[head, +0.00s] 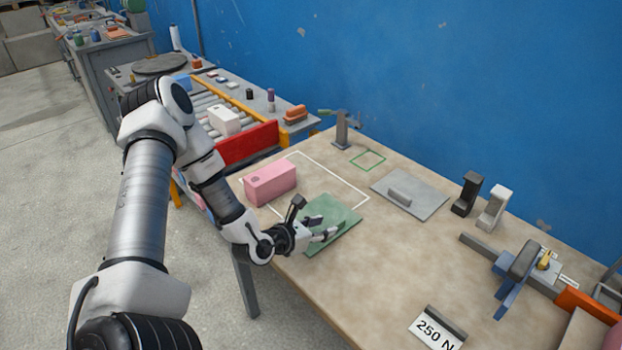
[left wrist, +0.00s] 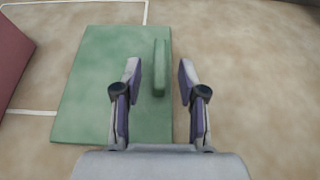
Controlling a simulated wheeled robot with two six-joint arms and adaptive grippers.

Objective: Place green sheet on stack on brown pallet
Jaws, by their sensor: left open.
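The green sheet (head: 318,238) lies flat on the beige table, partly inside a white outlined rectangle. It has a raised green grip bar, which the left wrist view shows clearly (left wrist: 160,68) on the sheet (left wrist: 105,85). My left gripper (head: 333,230) is open and low over the sheet. In the left wrist view its two fingertips (left wrist: 159,75) appear on either side of the bar, with gaps on both sides. I cannot tell how far above the sheet they are. I cannot make out a brown pallet or a stack. My right gripper is not in view.
A pink block (head: 270,184) stands left of the sheet. A grey plate with a grip (head: 422,200) lies to the right, near black (head: 467,194) and white (head: 494,208) stands. A blue clamp-like tool (head: 518,272) and a "250 N" sign (head: 437,331) are farther right.

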